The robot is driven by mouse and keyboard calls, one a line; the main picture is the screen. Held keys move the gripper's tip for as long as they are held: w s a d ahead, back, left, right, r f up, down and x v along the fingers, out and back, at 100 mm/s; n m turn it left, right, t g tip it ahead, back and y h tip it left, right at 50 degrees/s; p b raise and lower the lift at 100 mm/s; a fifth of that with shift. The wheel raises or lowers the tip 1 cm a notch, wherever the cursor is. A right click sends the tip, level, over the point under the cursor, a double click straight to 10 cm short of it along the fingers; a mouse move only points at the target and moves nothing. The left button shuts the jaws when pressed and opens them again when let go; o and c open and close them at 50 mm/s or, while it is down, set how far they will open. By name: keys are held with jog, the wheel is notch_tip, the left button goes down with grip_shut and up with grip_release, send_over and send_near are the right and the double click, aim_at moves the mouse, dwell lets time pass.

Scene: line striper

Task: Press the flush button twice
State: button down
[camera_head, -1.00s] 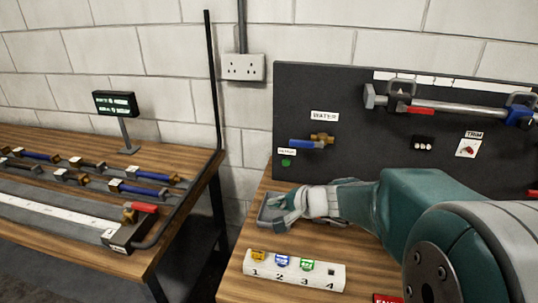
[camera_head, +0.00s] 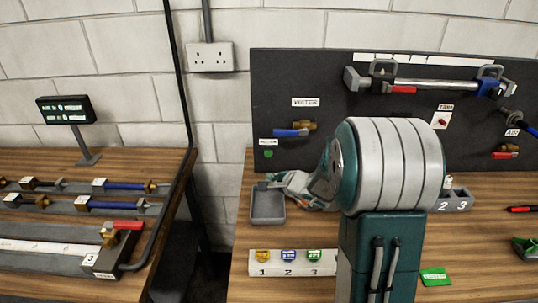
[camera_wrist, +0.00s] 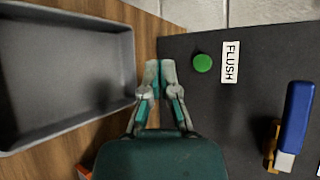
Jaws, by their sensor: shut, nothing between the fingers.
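The green flush button (camera_wrist: 203,62) is on the dark board beside a white FLUSH label (camera_wrist: 230,62). The button also shows in the head view (camera_head: 268,154), low at the board's left end. My gripper (camera_wrist: 160,72) is shut and empty. In the wrist view its fingertips are left of the button, apart from it, over the line where board and wooden bench meet. In the head view my gripper (camera_head: 275,180) is below the button, by the back of the grey tray, partly hidden by my arm.
The grey tray (camera_head: 268,208) lies on the bench close to my gripper. A blue-handled water valve (camera_head: 293,131) sticks out of the board to the right of the button. A numbered white rack (camera_head: 291,269) holds several coloured fittings at the bench front.

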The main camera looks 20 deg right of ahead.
aim_at(268, 153)
jog(key=w+d, duration=0.1)
jog(key=w, duration=0.1)
jog(key=w+d, duration=0.1)
jog(key=w, duration=0.2)
jog(key=w+d, duration=0.1)
jog(key=w, duration=0.1)
jog(key=shift+w, duration=0.3)
jog(key=shift+w+a, duration=0.15)
jog(key=shift+w, duration=0.05)
jog(key=shift+w+r, duration=0.1)
dwell(1.0)
jog(key=shift+w+d, duration=0.2)
jog(key=shift+w, duration=0.05)
jog(key=shift+w+d, duration=0.15)
jog(key=shift+w, duration=0.25)
dwell(0.8)
jog(key=shift+s+a, duration=0.3)
jog(key=shift+s, duration=0.5)
